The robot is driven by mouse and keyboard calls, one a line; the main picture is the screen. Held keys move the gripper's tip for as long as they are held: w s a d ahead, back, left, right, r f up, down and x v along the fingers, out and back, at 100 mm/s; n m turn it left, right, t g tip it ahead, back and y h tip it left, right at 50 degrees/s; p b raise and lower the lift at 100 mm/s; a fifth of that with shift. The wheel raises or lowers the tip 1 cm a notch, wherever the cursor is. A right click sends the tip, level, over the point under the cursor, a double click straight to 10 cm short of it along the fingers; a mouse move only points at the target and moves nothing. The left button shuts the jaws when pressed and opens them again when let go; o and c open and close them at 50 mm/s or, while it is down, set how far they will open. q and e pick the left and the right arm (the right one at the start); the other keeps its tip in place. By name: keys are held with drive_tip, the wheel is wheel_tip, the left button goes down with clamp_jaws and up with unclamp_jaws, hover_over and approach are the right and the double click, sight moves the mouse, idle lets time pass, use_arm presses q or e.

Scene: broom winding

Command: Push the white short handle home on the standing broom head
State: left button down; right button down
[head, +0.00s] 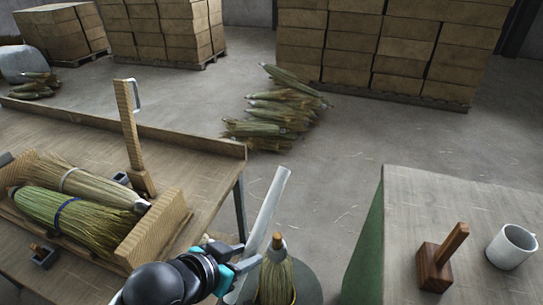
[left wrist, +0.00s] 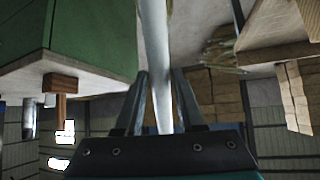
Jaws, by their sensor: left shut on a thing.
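The white short handle (head: 263,220) is a pale, smooth rod, tilted with its upper end leaning right in the head view. My left gripper (head: 238,268) is shut on it near its lower part. In the left wrist view the white handle (left wrist: 156,60) runs down between the two fingers (left wrist: 162,105). The standing broom head (head: 275,278) is a straw bundle with a brown wooden stub (head: 277,241) on top. It stands upright just right of the gripper and handle. The handle appears beside the stub, not on it. My right gripper is not in view.
The broom head stands at a round dark stand (head: 308,287). A left bench (head: 205,165) holds a wooden tray (head: 155,232) of straw bundles and an upright wooden post (head: 130,125). A right table (head: 420,195) bears a wooden mallet (head: 440,262) and a white mug (head: 511,247).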

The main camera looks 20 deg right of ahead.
sight(275, 186)
use_arm(q)
drive_tip(key=w+d+r+h, duration=0.1)
drive_tip(key=r, duration=0.1)
drive_tip(key=w+d+r+m+h+p, duration=0.1)
drive_tip(key=d+r+h, duration=0.1)
drive_tip(key=r, duration=0.1)
drive_tip(key=d+r+m+h+p, duration=0.1)
drive_tip(key=r, duration=0.1)
drive_tip(key=shift+w+d+r+t+h, duration=0.2)
drive_tip(key=shift+w+d+t+h, duration=0.2)
drive_tip(key=w+r+h, duration=0.1)
drive_tip(key=r, duration=0.1)
drive_tip(key=w+d+r+t+h+p, duration=0.1)
drive_tip(key=r, duration=0.2)
drive_tip(key=w+d+r+t+h+p, duration=0.1)
drive_tip(key=r, duration=0.2)
drive_tip(key=shift+d+r, duration=0.2)
drive_tip(key=shift+d, duration=0.05)
drive_tip(key=shift+w+r+n+t, duration=0.15)
drive_tip(key=shift+r+n+t, duration=0.15)
drive_tip(key=shift+t, duration=0.2)
drive_tip(key=shift+f+b, duration=2.55)
drive_tip(key=shift+f, duration=0.5)
drive_tip(key=shift+f+b, duration=1.85)
drive_tip(key=shift+b, duration=0.15)
drive_tip(key=shift+f+b, duration=0.7)
